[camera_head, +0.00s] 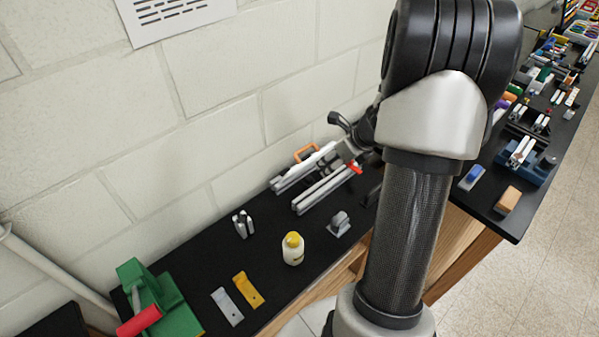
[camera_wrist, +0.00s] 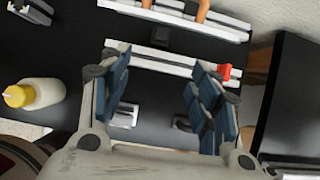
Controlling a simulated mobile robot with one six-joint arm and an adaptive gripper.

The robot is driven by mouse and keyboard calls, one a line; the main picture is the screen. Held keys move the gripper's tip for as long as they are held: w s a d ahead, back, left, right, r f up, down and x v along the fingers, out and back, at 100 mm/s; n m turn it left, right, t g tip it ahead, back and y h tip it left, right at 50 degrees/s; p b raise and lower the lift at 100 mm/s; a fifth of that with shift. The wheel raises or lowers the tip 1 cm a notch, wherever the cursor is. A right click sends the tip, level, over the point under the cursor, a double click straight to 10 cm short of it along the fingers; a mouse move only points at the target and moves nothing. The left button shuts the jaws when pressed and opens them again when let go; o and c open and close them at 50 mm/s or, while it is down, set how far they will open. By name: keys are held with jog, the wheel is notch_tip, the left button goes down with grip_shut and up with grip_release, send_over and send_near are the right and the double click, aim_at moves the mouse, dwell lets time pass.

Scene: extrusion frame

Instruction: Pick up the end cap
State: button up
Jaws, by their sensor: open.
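A small red piece, which looks like the end cap, sits at the right end of the near aluminium rail (camera_wrist: 150,60). It shows in the wrist view (camera_wrist: 225,72) and in the head view (camera_head: 355,167). My gripper (camera_wrist: 160,93) is open, with its two blue-padded fingers spread over the black bench in front of the rail. Nothing is between the pads that I can see them hold. The red piece lies just beyond the right finger, outside the gap. The right finger partly overlaps the rail in the picture.
A farther rail carries an orange handle (camera_head: 304,152). A grey bracket (camera_head: 340,224) and a yellow-capped bottle (camera_head: 292,249) stand toward the front. A white brick wall (camera_head: 120,130) backs the bench.

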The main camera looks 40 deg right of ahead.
jog(key=b, duration=0.5)
send_near(309, 178)
jog(key=f, duration=0.2)
jog(key=shift+w+a+f, duration=0.1)
jog(key=shift+w+f, duration=0.3)
jog(key=shift+w+r+b+x, duration=0.15)
jog(key=shift+b+x, duration=0.3)
jog(key=shift+x, duration=1.1)
jog(key=shift+w+r+b+x, duration=0.15)
jog(key=shift+b+x, duration=0.3)
jog(key=shift+x, duration=1.05)
jog(key=c, duration=1)
